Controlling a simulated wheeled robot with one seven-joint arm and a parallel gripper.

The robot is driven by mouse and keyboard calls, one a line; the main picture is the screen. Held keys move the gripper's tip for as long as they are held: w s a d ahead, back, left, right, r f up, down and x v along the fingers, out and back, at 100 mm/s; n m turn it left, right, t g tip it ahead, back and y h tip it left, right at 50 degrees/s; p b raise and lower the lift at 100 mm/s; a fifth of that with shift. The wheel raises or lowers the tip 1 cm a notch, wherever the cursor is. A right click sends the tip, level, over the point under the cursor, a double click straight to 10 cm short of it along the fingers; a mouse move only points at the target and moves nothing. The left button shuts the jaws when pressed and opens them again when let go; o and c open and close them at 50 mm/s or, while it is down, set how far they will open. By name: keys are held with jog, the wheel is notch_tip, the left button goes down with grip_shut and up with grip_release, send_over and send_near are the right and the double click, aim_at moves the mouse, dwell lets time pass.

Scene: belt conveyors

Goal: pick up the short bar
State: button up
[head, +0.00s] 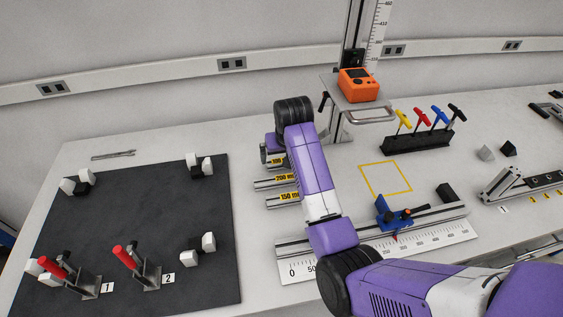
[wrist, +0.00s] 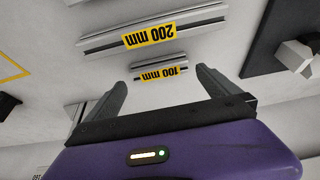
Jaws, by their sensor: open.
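The short bar, a small grey metal profile labelled 100 mm (wrist: 147,66), lies on the table in the wrist view, between and just beyond my fingertips. My gripper (wrist: 160,80) is open and empty, one finger on each side of the bar's line. I cannot tell its height above the bar. A longer 200 mm bar (wrist: 193,23) lies parallel beyond it. In the head view the short bar (head: 266,160) is the rearmost of the row, partly hidden by my arm; my fingers are not clear there.
The 200 mm bar (head: 264,184) and 150 mm bar (head: 275,202) lie in front. A dark mat (head: 130,215) with clamps is left. A stand with an orange device (head: 358,85) and a black rack of coloured tools (head: 416,144) are right. A ruler fixture (head: 440,234) is in front.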

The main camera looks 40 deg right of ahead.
jog(key=shift+p+x, duration=0.4)
jog(key=shift+x, duration=1.75)
jog(key=c, duration=1.1)
jog(key=shift+c, duration=0.2)
jog(key=shift+r, duration=0.1)
notch_tip(320, 180, up, 20)
jog(key=b, duration=0.3)
